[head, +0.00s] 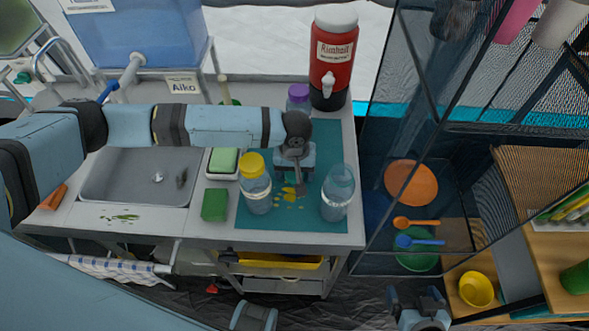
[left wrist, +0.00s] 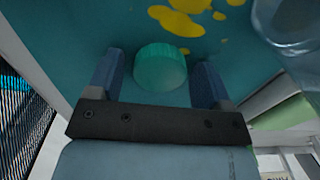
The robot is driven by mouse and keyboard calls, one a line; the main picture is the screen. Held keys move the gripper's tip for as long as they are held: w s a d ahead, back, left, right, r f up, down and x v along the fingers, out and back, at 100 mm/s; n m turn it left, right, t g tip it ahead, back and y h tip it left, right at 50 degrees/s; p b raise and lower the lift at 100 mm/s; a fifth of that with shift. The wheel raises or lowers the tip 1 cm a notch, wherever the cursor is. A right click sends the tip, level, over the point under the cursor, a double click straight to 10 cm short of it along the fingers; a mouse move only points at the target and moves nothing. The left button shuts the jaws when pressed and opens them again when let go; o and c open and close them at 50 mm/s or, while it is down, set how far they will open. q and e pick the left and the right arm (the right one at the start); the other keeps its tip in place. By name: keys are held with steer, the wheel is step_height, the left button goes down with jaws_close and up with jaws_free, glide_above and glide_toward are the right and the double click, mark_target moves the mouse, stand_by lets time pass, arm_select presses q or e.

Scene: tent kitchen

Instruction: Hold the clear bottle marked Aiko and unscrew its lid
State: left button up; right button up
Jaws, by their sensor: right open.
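My left gripper (head: 293,182) points down over the teal mat (head: 318,135). In the left wrist view, its open fingers (left wrist: 155,85) stand either side of a round teal lid (left wrist: 160,67), with a gap visible. What is below the lid is hidden, and the head view does not show it. A clear bottle with a yellow lid (head: 256,185) stands left of the gripper, and a clear bluish bottle (head: 337,195) stands to its right. I cannot read a name on either. My right gripper (head: 420,300) is open and empty low in the head view.
A sign reading Aiko (head: 183,86) stands at the back. A purple-lidded container (head: 298,97) and a red dispenser (head: 334,60) stand behind the mat. Dark mesh shelving (head: 430,140) is right.

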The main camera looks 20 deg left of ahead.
arm_select(q)
steer(key=shift+r, duration=0.1)
step_height(320, 180, up, 12)
stand_by(0.6)
steer(key=shift+r, duration=0.15)
